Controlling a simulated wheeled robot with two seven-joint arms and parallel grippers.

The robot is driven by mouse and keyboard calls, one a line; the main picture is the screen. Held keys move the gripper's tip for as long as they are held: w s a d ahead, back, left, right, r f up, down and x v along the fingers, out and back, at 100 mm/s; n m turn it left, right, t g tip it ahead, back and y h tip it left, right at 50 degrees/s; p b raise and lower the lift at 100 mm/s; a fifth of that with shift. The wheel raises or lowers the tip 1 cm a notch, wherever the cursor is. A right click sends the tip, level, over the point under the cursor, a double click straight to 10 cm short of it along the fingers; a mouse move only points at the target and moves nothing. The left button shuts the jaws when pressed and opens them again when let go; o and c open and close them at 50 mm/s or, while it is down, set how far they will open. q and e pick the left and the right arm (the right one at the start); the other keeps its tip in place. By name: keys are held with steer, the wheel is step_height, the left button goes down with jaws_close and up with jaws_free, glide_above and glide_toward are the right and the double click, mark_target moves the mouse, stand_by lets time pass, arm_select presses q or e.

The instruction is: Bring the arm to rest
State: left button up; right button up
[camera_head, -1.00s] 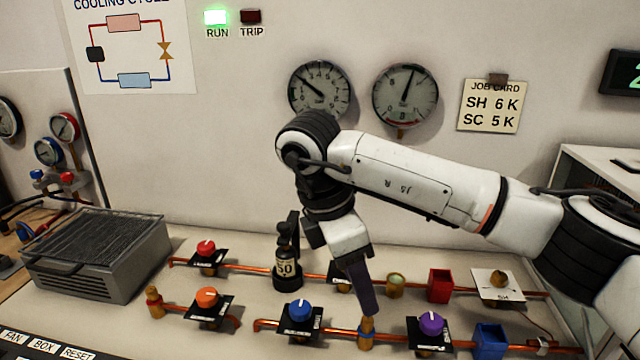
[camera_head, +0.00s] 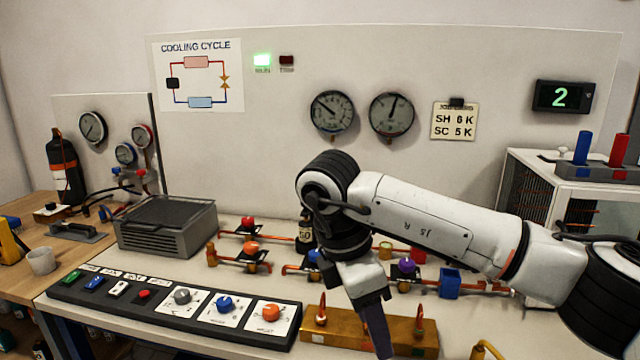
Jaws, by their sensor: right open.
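My right arm comes in from the right of the head view, bent at the elbow, with its forearm pointing down. My right gripper (camera_head: 377,330) is over the front of the bench, in front of a brass-coloured block with upright fittings (camera_head: 412,338). The gripper is open, and I see nothing held in it. From this angle I cannot tell its height above the block. The arm hides part of the copper pipework behind it. My left gripper is not in view.
A control panel (camera_head: 165,309) with buttons and knobs lies left of the gripper. Behind it stand a grey finned box (camera_head: 168,228) and valves on copper pipes, with a purple knob (camera_head: 406,265). A white cabinet (camera_head: 560,185) stands at right. Free air lies above the bench at left.

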steer(key=s+a+f+n+g+y, duration=0.35)
steer(key=s+a, duration=0.25)
steer(key=a, duration=0.2)
steer(key=s+a+f+n+g+y, duration=0.25)
steer(key=s+a+f+y, duration=0.25)
steer(key=a, duration=0.3)
steer(key=s+a+r+y, duration=0.4)
steer(key=a+r+y, duration=0.55)
steer(key=y, duration=0.35)
steer(key=w+d+f+m+t+y, duration=0.1)
steer(key=w+d+m+t+y, duration=0.2)
steer(key=w+d+m+t, duration=0.85)
steer(key=w+d+f+m+t+h, duration=0.1)
steer(key=d+f+m+t+h, duration=0.4)
steer(key=f+m+t+h, duration=0.4)
steer(key=s+d+f+m+h, duration=0.25)
steer(key=d+f, duration=0.25)
steer(key=f, duration=0.3)
steer(key=s+d+f+m+h, duration=0.1)
steer(key=s+d+f+h, duration=0.1)
steer(key=d+f+h, duration=0.45)
steer(key=s+d+f+g, duration=0.3)
steer(key=s+f, duration=0.3)
steer(key=s+d+f+g, duration=0.3)
steer(key=s+f, duration=0.4)
steer(key=shift+s+f, duration=0.15)
steer(key=shift+f, duration=0.05)
